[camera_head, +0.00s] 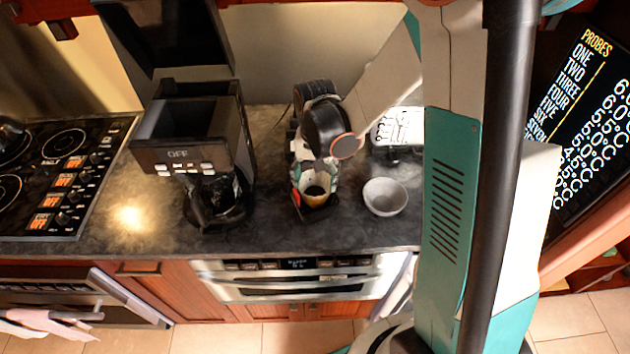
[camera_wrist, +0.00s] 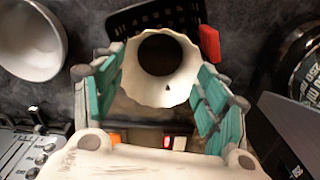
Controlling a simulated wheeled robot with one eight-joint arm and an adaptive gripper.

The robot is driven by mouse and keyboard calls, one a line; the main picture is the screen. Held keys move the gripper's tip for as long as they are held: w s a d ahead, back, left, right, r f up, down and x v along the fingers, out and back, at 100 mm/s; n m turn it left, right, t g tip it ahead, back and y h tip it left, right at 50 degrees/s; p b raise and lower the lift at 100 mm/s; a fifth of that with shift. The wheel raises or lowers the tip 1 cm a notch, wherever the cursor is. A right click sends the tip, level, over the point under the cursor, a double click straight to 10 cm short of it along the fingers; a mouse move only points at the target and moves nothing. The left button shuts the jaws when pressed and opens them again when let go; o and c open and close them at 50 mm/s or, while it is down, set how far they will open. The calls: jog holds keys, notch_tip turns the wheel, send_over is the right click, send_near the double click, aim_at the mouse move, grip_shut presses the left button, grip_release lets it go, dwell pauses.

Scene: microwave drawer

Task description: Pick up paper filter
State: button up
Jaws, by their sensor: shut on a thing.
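The paper filter (camera_wrist: 183,88) is a white, fluted cup with a dark round area inside it. In the wrist view it sits between the teal pads of my gripper (camera_wrist: 160,92), which is shut on its sides.
A grey-white bowl (camera_head: 385,197) stands close on the right. A black coffee maker (camera_head: 195,150) stands on the left, with the stove (camera_head: 60,180) beyond it. A white appliance (camera_head: 398,130) is behind the bowl. The counter's front strip (camera_head: 290,238) is clear.

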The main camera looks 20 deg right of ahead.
notch_tip(320, 180, up, 19)
jog(key=p, duration=0.3)
jog(key=shift+f, duration=0.15)
jog(key=shift+f, duration=0.1)
dwell(0.6)
